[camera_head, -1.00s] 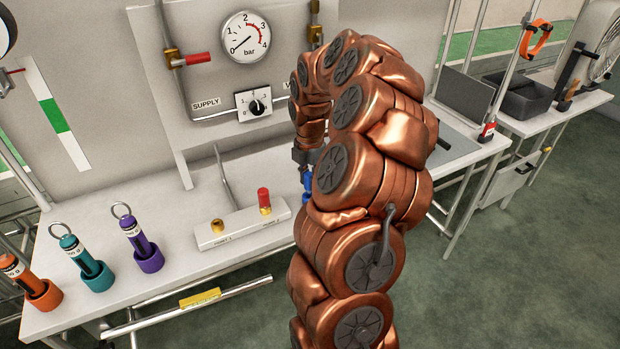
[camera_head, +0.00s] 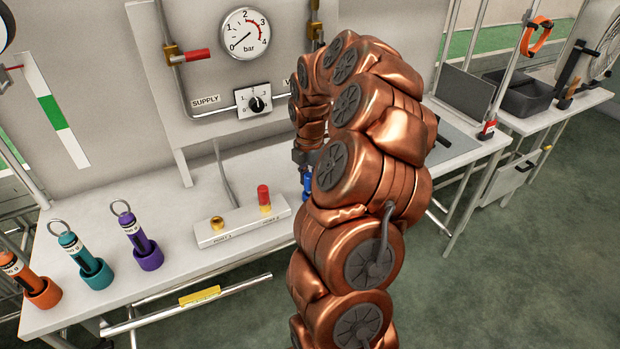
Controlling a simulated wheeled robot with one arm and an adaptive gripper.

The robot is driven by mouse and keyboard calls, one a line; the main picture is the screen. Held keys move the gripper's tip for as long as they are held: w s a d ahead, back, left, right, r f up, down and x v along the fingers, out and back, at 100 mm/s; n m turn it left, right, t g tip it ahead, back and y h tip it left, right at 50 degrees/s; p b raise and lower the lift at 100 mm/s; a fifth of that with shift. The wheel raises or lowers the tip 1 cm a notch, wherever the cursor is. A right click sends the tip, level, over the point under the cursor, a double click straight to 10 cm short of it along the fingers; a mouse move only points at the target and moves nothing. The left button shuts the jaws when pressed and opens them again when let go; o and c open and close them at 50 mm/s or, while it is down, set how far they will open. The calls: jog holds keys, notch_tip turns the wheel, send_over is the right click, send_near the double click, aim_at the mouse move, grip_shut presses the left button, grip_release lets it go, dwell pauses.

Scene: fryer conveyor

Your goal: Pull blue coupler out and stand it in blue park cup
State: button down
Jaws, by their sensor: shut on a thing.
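My gripper (camera_head: 303,160) points down over the bench at the right end of the white port block, largely covered by my copper-coloured arm. It is shut on the blue coupler (camera_head: 307,184), a small blue piece showing just below it beside my arm. The coupler's lower end is hidden, so I cannot tell whether it is seated in anything or free. No blue park cup can be made out; the bench area behind my arm is hidden.
The white port block (camera_head: 240,226) carries a brass fitting (camera_head: 217,224) and a red-topped coupler (camera_head: 264,199). Orange (camera_head: 41,293), teal (camera_head: 97,275) and purple (camera_head: 149,258) cups hold matching ringed cylinders at left. A panel with gauge (camera_head: 245,33) and dial stands behind.

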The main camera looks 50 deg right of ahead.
jog(key=shift+f, duration=0.4)
jog(key=c, duration=0.8)
grip_release()
jog(key=shift+r, duration=0.15)
jog(key=shift+r+p, duration=1.15)
jog(key=shift+r, duration=1.7)
jog(key=shift+r, duration=0.1)
